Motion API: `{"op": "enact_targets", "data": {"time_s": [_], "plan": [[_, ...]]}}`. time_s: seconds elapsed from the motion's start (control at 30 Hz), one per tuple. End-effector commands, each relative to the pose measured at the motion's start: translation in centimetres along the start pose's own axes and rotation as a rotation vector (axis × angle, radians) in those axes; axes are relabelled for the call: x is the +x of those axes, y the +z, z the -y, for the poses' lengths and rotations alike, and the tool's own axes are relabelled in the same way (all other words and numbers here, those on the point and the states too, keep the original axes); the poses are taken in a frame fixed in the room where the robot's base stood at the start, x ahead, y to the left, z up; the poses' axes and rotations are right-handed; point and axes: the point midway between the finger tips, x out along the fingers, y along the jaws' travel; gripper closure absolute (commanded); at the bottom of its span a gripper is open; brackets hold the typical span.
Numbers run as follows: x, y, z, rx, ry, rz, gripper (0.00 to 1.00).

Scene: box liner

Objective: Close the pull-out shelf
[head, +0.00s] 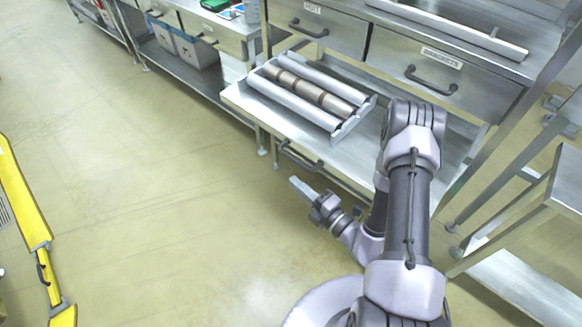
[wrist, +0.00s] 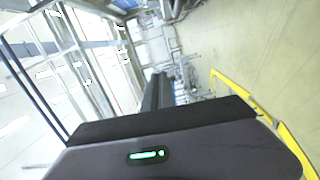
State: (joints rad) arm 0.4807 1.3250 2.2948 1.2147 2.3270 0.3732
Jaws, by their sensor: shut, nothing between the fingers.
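The pull-out shelf (head: 368,160) is a grey metal surface drawn out from under two drawers in the head view. Its dark bar handle (head: 298,158) is on the front edge. A metal tray with rollers (head: 318,93) lies on the shelf's left half. My gripper (head: 294,184) is shut and empty, in front of the shelf and a little below the handle in the picture, apart from it. Part of the shelf's right side is hidden behind my arm. In the wrist view my gripper (wrist: 158,85) points into the room, and I cannot make out the shelf there.
Two labelled drawers (head: 440,70) are shut above the shelf. A workbench with grey bins (head: 196,46) stands at the back left. A metal table (head: 540,225) stands at the right. A yellow barrier (head: 22,195) is at the far left. The floor between is clear.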

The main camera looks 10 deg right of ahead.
Motion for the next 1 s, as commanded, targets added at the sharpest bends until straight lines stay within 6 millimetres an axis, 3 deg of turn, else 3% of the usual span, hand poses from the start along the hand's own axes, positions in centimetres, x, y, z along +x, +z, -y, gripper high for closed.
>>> {"op": "enact_targets", "data": {"time_s": [0.07,0.17,0.27,0.67,0.8,1.0], "plan": [[-1.4,1.2,2.6,0.084,-0.035,0.101,1.00],[-1.8,1.9,3.9,0.118,-0.050,0.151,1.00],[-0.6,2.1,4.1,0.115,-0.050,0.149,1.00],[8.0,3.2,4.5,0.113,-0.046,0.145,1.00],[8.1,5.7,4.9,0.115,-0.046,0.151,1.00],[8.2,7.1,4.9,0.116,-0.048,0.148,1.00]]}}
